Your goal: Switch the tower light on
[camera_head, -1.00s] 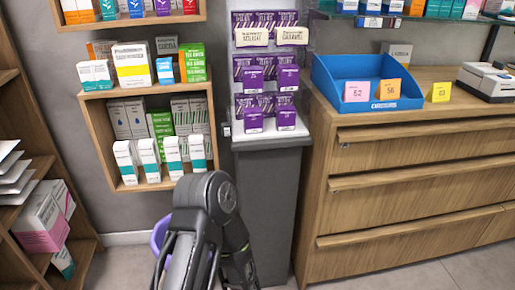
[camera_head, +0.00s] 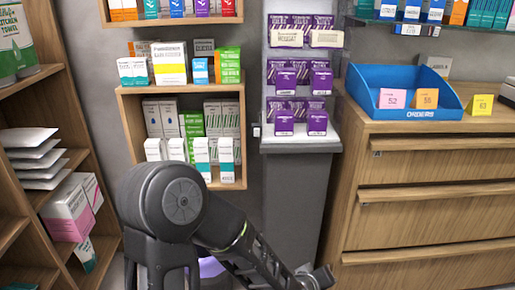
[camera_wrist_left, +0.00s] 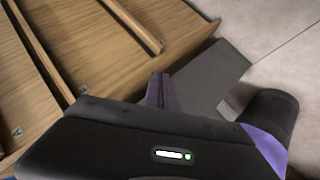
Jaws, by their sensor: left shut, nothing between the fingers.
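The display tower (camera_head: 292,200) is a grey column with a pale shelf rack of purple boxes, standing between the wall shelf and the wooden drawer counter. A small pale fitting (camera_head: 256,131) sits on its left side at ledge height; I cannot tell if it is the switch. No lit lamp can be made out on the tower. My left arm crosses the bottom of the head view, and its far end lies low in front of the column. In the left wrist view my left gripper (camera_wrist_left: 161,91) is shut and empty, with drawer fronts and a grey surface beyond.
The drawer counter (camera_head: 430,205) stands right of the tower, with a blue bin (camera_head: 385,75) on top. A wooden wall shelf (camera_head: 123,110) with boxes is left. A purple bin (camera_head: 210,267) is partly hidden behind my arm. A side rack (camera_head: 60,85) stands far left.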

